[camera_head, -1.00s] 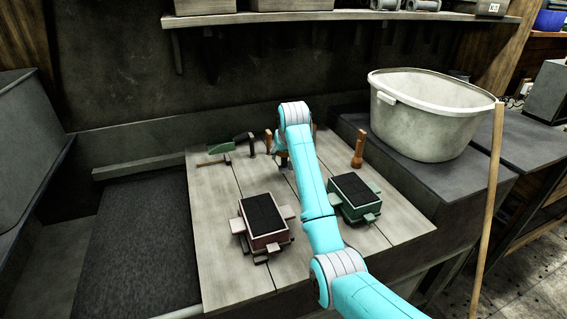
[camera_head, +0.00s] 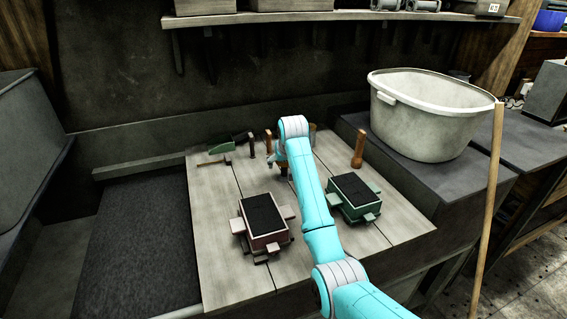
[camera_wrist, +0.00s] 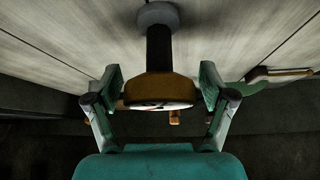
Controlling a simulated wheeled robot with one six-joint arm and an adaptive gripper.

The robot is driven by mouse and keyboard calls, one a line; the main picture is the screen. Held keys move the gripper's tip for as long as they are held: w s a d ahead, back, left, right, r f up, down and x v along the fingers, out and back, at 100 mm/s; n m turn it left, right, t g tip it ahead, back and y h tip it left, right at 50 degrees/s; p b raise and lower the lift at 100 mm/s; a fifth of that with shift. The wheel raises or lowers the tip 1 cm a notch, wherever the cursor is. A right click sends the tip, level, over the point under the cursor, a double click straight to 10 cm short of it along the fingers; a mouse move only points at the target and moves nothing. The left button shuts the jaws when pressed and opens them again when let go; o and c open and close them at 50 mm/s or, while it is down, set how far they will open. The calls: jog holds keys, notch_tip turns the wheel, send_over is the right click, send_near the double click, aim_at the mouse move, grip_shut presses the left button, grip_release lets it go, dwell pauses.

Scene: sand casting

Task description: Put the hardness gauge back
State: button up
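The hardness gauge (camera_wrist: 160,88) shows in the middle of the wrist view, with a brown round head, a pale dial face, a black stem and a grey round end (camera_wrist: 158,15). In the head view my gripper (camera_head: 282,168) is low over the back of the board, and my arm mostly hides the gauge.
The wooden board (camera_head: 215,220) bears a red moulding box (camera_head: 263,215) and a green one (camera_head: 354,195). A wooden tool (camera_head: 359,150) stands at right. A large pale tub (camera_head: 425,125) stands right.

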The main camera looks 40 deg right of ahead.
jog(key=v, duration=1.2)
jog(key=shift+r, duration=0.15)
jog(key=shift+a, duration=0.1)
